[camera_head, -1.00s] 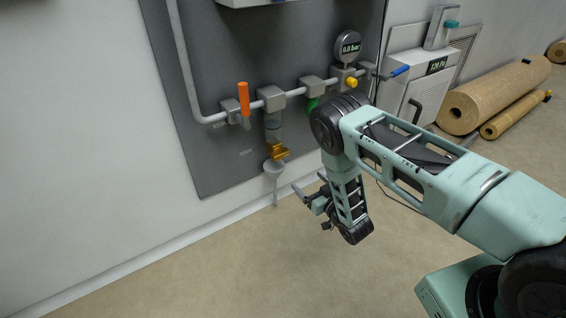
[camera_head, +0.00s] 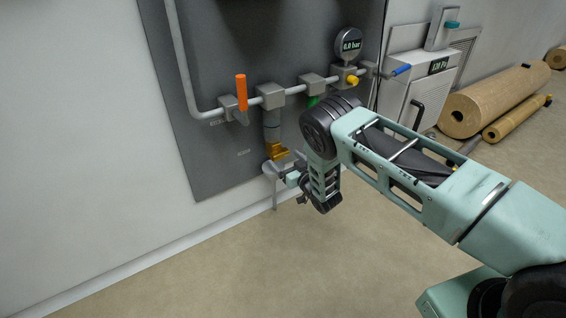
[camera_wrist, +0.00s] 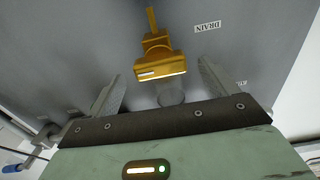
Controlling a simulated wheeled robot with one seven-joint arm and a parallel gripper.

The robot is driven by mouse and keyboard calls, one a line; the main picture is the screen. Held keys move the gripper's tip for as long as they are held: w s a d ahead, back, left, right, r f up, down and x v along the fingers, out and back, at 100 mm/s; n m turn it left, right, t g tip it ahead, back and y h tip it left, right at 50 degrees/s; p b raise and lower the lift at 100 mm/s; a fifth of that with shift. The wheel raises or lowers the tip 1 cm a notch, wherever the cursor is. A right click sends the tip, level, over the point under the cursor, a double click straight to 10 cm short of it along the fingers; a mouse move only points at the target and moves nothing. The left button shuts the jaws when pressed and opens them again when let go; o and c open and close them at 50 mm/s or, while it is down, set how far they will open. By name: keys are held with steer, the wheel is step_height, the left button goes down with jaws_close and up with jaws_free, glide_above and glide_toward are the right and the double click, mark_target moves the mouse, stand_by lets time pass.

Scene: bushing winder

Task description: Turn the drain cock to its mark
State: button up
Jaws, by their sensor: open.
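The drain cock (camera_head: 277,152) is a brass-yellow fitting low on the pipework, under a clear section of pipe. In the wrist view the brass cock (camera_wrist: 158,58) stands just beyond the fingertips, between their lines, with a pale bar on its near face. A "DRAIN" label (camera_wrist: 207,27), seen upside down, is beside it. My gripper (camera_wrist: 160,85) is open and empty, with one finger on each side of the cock and apart from it. In the head view my gripper (camera_head: 285,176) is just below and right of the cock. I cannot make out the mark.
An orange lever (camera_head: 241,92), a green handle (camera_head: 313,102) and a yellow knob (camera_head: 352,80) sit along the same pipe, near a gauge (camera_head: 348,43) reading 0.0 bar. A funnel-topped drain pipe (camera_head: 274,192) is below the cock. The floor in front is clear.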

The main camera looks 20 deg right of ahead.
steer(key=shift+b+x, duration=0.3)
steer(key=shift+x, duration=0.9)
steer(key=c, duration=1)
